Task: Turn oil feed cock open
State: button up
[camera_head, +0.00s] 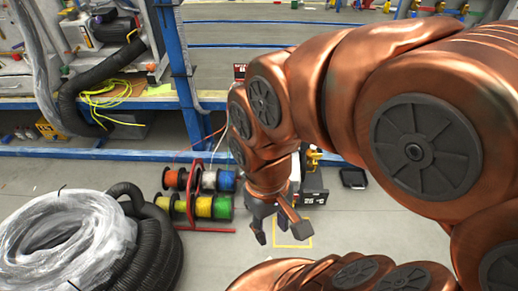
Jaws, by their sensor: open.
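My gripper (280,236) hangs at the end of my copper-coloured arm, in the middle of the view. Its dark fingers are spread and point down, with nothing between them. I cannot make out the oil feed cock for certain. Directly behind my wrist stands a dark unit (314,184) with a small yellow part (312,157) on top. My arm hides much of this unit. Small yellow and red fittings (440,7) show at the top right, too small to identify.
A rack of coloured cable spools (201,207) stands left of my gripper. Wrapped coils (68,238) and black hose (150,235) fill the lower left. A blue-framed bench (120,102) runs along the back left. A yellow square (293,246) marks the floor below my gripper.

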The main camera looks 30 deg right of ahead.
aim_at(316, 156)
jog(key=z, duration=0.85)
jog(key=i, duration=0.85)
jog(key=u, duration=0.35)
